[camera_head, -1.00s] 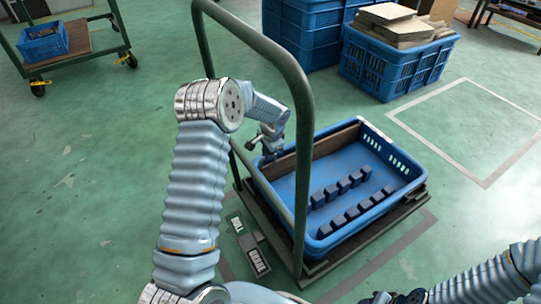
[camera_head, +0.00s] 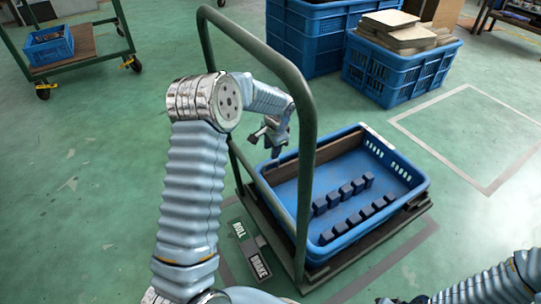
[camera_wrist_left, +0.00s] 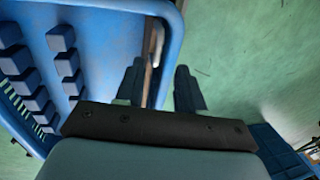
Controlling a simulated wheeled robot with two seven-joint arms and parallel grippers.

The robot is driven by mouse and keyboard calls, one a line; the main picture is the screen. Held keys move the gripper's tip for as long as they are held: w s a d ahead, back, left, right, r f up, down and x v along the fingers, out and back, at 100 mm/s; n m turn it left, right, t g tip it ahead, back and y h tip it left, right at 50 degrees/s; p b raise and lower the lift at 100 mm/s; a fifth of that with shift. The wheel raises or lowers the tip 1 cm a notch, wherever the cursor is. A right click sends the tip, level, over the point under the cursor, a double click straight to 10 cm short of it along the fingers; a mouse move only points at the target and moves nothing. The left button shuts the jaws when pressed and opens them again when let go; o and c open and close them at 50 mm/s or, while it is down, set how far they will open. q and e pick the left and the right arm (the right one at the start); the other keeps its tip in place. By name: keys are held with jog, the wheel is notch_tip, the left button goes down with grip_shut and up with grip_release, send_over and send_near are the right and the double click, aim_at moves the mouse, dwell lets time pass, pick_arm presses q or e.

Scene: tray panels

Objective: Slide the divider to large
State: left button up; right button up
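The blue tray (camera_head: 415,192) sits on a cart, with two rows of dark blue blocks (camera_head: 345,190) standing on its floor. A brown divider panel (camera_head: 338,145) stands along the tray's back side, its left part near my left gripper. My left gripper (camera_head: 262,143) is above the tray's back left corner, apart from the panel and empty. In the left wrist view its two fingers (camera_wrist_left: 160,88) are spread, with the tray rim (camera_wrist_left: 168,12) and a thin brown edge (camera_wrist_left: 148,82) showing between them. My right gripper (camera_head: 408,300) is only partly visible at the bottom edge.
The cart's green tube handle (camera_head: 308,150) arches in front of my left forearm and the tray's left side. A pedal with ROLL and BRAKE labels (camera_head: 259,266) is at the cart's foot. Blue crates (camera_head: 405,75) stand behind. Open floor lies to the right.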

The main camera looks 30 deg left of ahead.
pick_arm(q)
notch_tip(320, 180, up, 7)
jog(key=d, duration=0.1)
jog(key=shift+s+d+r+p, duration=0.15)
jog(key=shift+s+p, duration=0.2)
jog(key=shift+s, duration=0.05)
